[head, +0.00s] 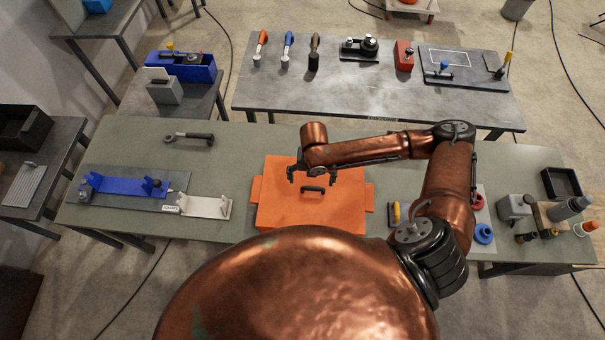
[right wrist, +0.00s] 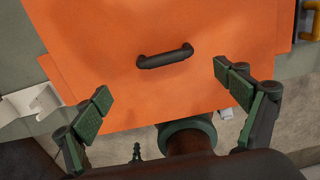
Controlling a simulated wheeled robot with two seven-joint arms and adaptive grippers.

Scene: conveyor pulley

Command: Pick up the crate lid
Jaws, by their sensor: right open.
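The orange crate lid (head: 330,218) lies flat in the middle of the near table, with side tabs at its left and right. Its black handle (head: 314,189) stands at the lid's middle. My right gripper (head: 312,180) is open above the lid, close to the handle. In the right wrist view the handle (right wrist: 165,57) lies beyond and between the two spread fingers (right wrist: 163,92), not touched by them. The lid (right wrist: 200,95) fills much of that view. What lies under the lid is hidden. My left gripper is not in view.
A blue fixture (head: 125,185) and a pale bracket (head: 206,206) lie left of the lid, with a ratchet (head: 189,137) behind. A yellow-handled tool (head: 394,213), bottles (head: 570,207) and a black tray (head: 562,183) are at the right. A second table (head: 350,95) stands behind.

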